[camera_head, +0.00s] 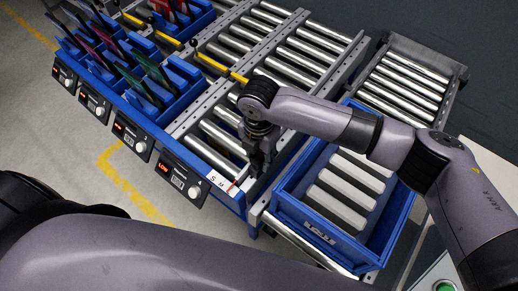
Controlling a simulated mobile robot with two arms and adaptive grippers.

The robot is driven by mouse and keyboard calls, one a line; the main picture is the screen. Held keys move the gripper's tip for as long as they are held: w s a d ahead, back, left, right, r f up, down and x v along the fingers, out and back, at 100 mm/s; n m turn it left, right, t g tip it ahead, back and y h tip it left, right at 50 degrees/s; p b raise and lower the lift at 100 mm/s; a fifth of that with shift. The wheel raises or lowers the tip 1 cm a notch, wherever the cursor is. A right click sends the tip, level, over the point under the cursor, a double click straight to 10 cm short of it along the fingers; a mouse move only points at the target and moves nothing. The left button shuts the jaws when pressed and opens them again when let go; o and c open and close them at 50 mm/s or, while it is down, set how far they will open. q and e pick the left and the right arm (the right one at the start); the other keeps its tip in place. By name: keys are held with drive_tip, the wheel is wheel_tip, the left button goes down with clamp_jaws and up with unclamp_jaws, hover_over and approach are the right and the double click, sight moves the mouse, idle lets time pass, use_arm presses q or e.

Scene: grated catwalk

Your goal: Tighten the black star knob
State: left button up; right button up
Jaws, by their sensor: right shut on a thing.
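My right gripper (257,170) points down at the near end of the roller conveyor (222,160), beside a white scale strip (220,181) with letters and a red mark. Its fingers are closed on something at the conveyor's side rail. The black star knob does not show clearly; the dark fingers and wrist cover the spot where they grip. My left gripper is out of the picture.
A blue crate (287,214) stands right of the gripper, close to my right forearm. Blue racks with upright plates (150,88) stand at the left, above several display boxes (183,178). Grey floor is clear at lower left.

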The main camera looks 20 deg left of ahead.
sight(259, 158)
drive_tip(key=shift+w+r+m+p, duration=0.1)
drive_tip(key=shift+m+p, duration=0.5)
drive_tip(key=shift+m, duration=0.4)
drive_tip(key=o, duration=1.2)
wheel_tip(259, 158, up, 12)
drive_tip(key=shift+f, duration=0.1)
